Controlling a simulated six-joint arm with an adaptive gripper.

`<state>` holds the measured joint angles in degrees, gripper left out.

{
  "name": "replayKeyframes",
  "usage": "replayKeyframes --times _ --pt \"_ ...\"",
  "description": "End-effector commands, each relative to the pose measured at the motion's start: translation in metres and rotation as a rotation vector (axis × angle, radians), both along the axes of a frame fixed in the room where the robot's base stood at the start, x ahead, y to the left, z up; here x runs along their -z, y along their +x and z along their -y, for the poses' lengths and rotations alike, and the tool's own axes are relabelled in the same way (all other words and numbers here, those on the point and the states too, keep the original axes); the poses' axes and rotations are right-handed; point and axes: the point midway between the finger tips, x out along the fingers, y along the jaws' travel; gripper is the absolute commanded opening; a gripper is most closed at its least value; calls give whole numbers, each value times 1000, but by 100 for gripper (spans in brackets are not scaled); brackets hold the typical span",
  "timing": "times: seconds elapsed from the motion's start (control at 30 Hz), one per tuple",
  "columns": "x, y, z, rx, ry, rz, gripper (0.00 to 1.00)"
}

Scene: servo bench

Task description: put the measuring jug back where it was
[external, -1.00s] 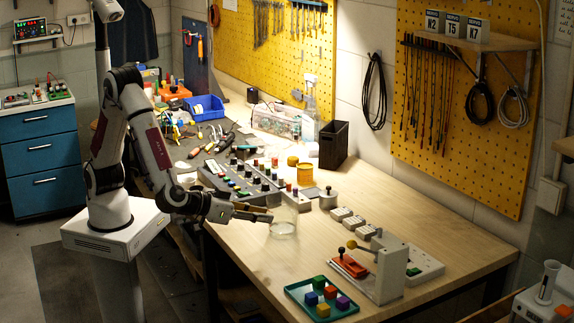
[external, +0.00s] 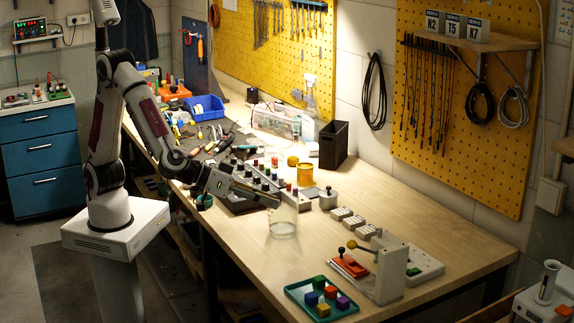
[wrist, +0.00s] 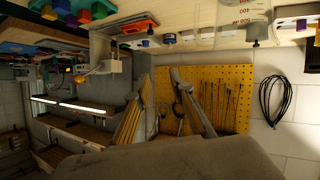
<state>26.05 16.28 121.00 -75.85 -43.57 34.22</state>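The clear measuring jug (external: 283,226) stands upright on the bench top, left of the middle. Part of it, with red scale marks, shows at the top edge of the wrist view (wrist: 240,10). My gripper (external: 277,200) is just above and behind the jug's upper part in the external picture; I cannot tell whether it touches it. In the wrist view my two fingers (wrist: 161,76) are spread apart with nothing between them.
A green tray (external: 290,291) with coloured blocks and a lever fixture (external: 390,270) stand at the front. A control panel (external: 235,198), yellow tin (external: 305,174), weight (external: 328,199) and grey blocks (external: 354,222) lie behind. Bench right of the jug is partly clear.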

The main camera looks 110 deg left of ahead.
Motion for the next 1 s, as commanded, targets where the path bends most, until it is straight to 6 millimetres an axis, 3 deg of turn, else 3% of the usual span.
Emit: replayKeyframes --times 0.27,0.47,0.7,1.0 --pt "-49 -13 18 212 -111 25 22" --pt "-73 -39 28 352 -156 6 22" --pt "-89 -85 32 495 -171 -56 22" --pt "-86 -158 21 613 -141 -191 22"
